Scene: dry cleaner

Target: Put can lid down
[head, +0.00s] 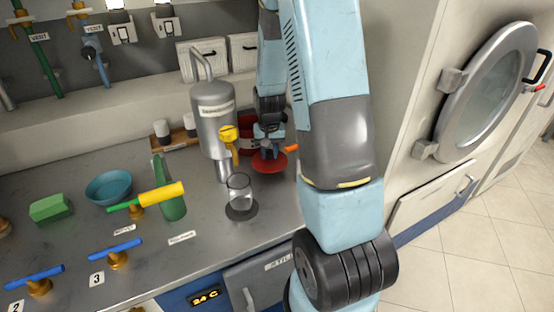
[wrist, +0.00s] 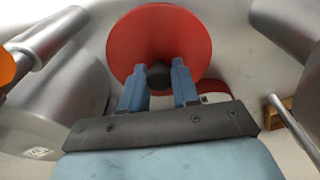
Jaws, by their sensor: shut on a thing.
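The round red can lid (wrist: 125,45) has a dark knob (wrist: 158,77) in its middle. My gripper (wrist: 160,72) is shut on the knob, with one blue finger on each side. In the head view the lid (head: 268,165) is just below my gripper (head: 268,143), close over the metal counter. I cannot tell whether it touches the counter. A red body (head: 245,122), which looks like the can, stands behind my gripper and is partly hidden by it. A red and white piece (wrist: 214,98) shows beside the right finger in the wrist view.
A grey metal tank (head: 213,110) with a yellow-handled valve (head: 229,138) stands just left of the lid. A clear glass (head: 239,188) stands in front. A teal bowl (head: 109,187) and a green block (head: 50,208) are farther left. An orange piece (head: 290,149) is close beside my gripper.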

